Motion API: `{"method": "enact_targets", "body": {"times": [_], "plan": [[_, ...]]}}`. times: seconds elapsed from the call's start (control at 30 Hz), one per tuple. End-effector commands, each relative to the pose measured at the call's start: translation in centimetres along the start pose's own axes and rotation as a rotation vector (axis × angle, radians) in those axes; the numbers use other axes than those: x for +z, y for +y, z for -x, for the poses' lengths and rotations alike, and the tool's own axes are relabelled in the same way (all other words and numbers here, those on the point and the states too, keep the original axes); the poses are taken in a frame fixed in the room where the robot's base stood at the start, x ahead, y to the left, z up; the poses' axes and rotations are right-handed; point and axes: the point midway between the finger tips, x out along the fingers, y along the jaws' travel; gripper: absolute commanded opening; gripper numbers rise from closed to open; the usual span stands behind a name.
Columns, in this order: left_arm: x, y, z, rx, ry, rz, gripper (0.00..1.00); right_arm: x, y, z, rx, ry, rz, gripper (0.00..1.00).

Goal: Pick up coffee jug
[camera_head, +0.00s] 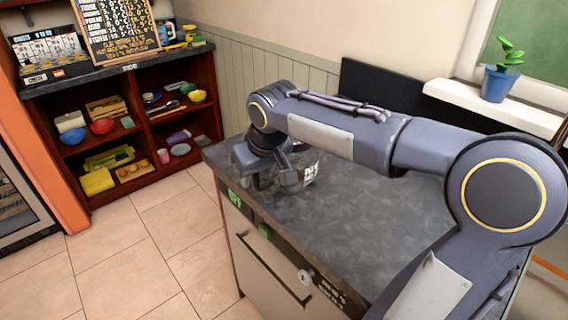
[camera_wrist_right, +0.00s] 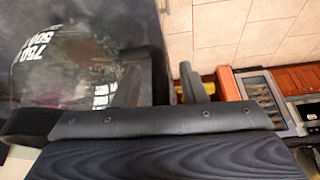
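The coffee jug (camera_head: 308,170) is clear glass with white markings and stands on the dark counter near its far left corner. It is partly hidden behind my right gripper (camera_head: 268,170). In the right wrist view the jug (camera_wrist_right: 85,70) fills the left side, with white numbers on its glass. My right gripper (camera_wrist_right: 160,90) also shows there. Its fingers are apart, with a strip of floor visible between them. A dark part lies beside the left finger; I cannot tell if it is the jug's handle. My left gripper is in neither view.
The dark counter (camera_head: 345,215) has free room right of the jug. Below its front edge is a drawer front with a handle and a knob (camera_head: 305,276). A plant in a blue pot (camera_head: 497,84) stands on the sill. A shelf unit (camera_head: 140,125) stands at the left.

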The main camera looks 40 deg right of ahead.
Motion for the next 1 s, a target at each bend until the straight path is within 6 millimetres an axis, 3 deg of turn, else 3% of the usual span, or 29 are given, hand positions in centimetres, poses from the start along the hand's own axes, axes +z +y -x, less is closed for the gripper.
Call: {"method": "enact_targets", "body": {"times": [0.03, 0.27, 0.77, 1.0], "plan": [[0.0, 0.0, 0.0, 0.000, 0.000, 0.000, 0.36, 0.0, 0.0, 0.0, 0.000, 0.000, 0.000, 0.31], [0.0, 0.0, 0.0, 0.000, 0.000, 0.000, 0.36, 0.0, 0.0, 0.0, 0.000, 0.000, 0.000, 0.01], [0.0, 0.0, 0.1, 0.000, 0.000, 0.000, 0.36, -0.2, 0.0, 0.4, 0.001, 0.004, 0.001, 0.00], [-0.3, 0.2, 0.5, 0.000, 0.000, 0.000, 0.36, -1.2, 0.0, 2.7, 0.001, 0.008, 0.001, 0.00]]}}
